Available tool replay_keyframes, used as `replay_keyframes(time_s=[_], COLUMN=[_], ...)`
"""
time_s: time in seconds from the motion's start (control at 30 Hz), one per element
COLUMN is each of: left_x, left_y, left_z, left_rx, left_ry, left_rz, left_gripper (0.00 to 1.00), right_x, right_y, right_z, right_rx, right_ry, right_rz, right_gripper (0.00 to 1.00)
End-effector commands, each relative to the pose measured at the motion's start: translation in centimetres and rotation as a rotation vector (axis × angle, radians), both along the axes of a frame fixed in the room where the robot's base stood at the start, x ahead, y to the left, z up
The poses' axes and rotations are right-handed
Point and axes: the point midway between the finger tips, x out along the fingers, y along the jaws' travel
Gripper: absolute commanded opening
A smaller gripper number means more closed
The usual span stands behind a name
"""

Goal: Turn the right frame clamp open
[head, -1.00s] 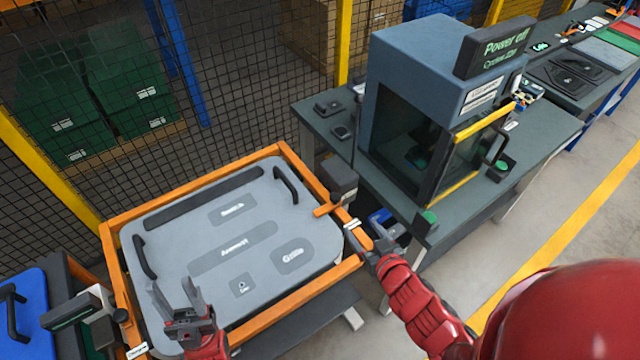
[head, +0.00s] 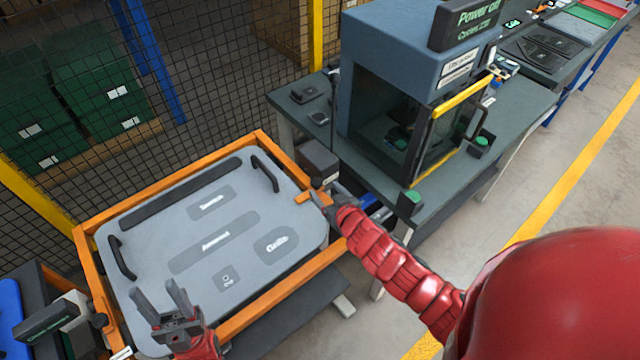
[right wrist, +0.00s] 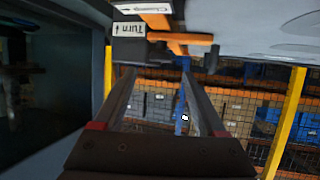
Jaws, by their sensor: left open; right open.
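The right frame clamp (head: 318,160) is a dark block on the right side of the orange frame (head: 255,141). Its orange handle (head: 304,197) points left over the grey door panel (head: 213,240). In the right wrist view the orange handle (right wrist: 180,38) lies across, beside a "Turn" label. My right gripper (head: 328,196) is open and empty, close to the handle's right end; the wrist view shows its fingertips (right wrist: 157,73) just short of the handle. Contact cannot be told. My left gripper (head: 174,296) is open and empty over the panel's lower left part.
A second clamp (head: 62,315) sits at the frame's left side. A blue-grey machine (head: 405,60) with a yellow-edged door stands on the bench (head: 525,105) to the right. A mesh fence (head: 215,75) runs behind. Floor at the right is free.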

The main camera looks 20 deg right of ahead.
Motion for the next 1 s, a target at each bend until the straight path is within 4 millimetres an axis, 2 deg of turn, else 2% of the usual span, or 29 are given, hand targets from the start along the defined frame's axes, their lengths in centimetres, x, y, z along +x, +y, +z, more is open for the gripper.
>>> replay_keyframes(time_s=[0.2, 0.33, 0.8, 1.0], left_x=[0.0, 0.0, 0.0, 0.0], left_y=[0.0, 0.0, 0.0, 0.0], left_z=[0.9, 1.1, 1.2, 1.2], left_rx=[0.000, 0.000, 0.000, 0.000], left_ry=[0.000, 0.000, 0.000, 0.000], left_rz=[0.000, 0.000, 0.000, 0.000], left_gripper=[0.50, 0.50, 0.50, 0.50], right_x=[2.7, 3.8, 4.4, 4.4], right_y=[0.3, 0.3, 0.4, 0.4], right_z=[-1.0, -1.5, -2.0, -2.0], right_rx=[0.000, 0.001, 0.001, 0.001], right_ry=[0.001, 0.001, 0.002, 0.002], right_rz=[0.001, -0.002, 0.000, 0.000], right_gripper=[0.73, 0.73, 0.73, 0.38])
